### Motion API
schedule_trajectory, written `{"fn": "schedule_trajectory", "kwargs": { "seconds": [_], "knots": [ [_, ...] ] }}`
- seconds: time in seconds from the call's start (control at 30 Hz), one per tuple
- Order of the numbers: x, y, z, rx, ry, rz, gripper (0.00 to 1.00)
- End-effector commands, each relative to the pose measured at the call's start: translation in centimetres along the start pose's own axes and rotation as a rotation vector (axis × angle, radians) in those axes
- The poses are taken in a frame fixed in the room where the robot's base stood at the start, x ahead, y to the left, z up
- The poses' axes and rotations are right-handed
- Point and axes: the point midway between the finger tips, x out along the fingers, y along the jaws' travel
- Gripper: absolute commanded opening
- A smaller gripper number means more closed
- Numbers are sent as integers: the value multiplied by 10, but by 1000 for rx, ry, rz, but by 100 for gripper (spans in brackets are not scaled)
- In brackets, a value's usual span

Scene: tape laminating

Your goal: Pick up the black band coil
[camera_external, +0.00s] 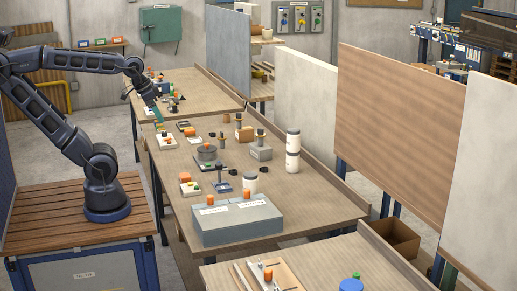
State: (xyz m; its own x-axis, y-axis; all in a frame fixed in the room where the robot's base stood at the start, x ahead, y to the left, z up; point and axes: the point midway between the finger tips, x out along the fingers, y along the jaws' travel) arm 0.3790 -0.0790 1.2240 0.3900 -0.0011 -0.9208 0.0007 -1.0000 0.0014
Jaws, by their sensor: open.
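Other small dark items lie on the table, so I cannot be fully sure which one is the coil.
A grey box (238,226) stands at the table's near end. Bare tabletop (320,205) lies at the right. A tall wooden panel (400,110) stands behind.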

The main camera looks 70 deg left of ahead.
Motion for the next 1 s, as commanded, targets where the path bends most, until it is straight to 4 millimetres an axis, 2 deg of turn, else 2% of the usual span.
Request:
{"fn": "schedule_trajectory", "kwargs": {
  "seconds": [0.3,0.33,0.4,0.73,0.87,1.0],
  "knots": [
    [0,0,0,0,0,0,73],
    [0,0,0,0,0,0,71],
    [0,0,0,0,0,0,58],
    [1,0,-2,4,-2,-1,58],
    [7,-2,-15,32,-17,-6,58],
    [20,-7,-39,94,-45,-11,58]
  ]
}}
